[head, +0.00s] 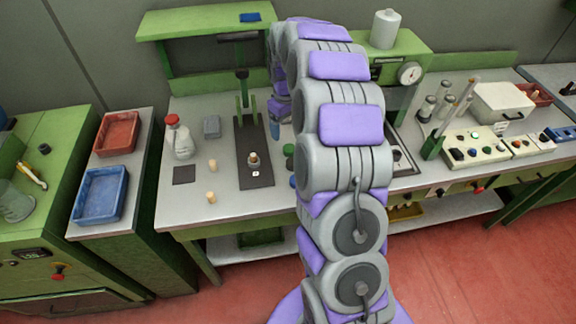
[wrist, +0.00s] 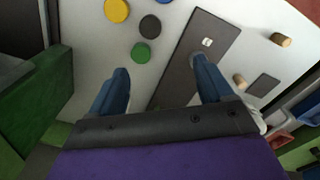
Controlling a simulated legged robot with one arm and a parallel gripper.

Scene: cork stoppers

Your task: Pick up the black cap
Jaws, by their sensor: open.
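The black cap (wrist: 150,26) is a round dark disc lying on the pale worktop in the wrist view. It lies between a yellow cap (wrist: 116,10) and a green cap (wrist: 141,52). My gripper (wrist: 161,64) is open and empty, with its two blue fingers apart. The black cap is ahead of the fingertips, and the green cap is nearer to the left finger. In the head view, a blue finger of my gripper (head: 274,128) shows beside my arm.
A dark base plate (wrist: 213,42) with a white square lies right of the caps. Cork stoppers (wrist: 281,40) stand beyond it. In the head view, a green lever press (head: 241,100) rises from the plate, with a red-capped bottle (head: 180,140) to its left.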

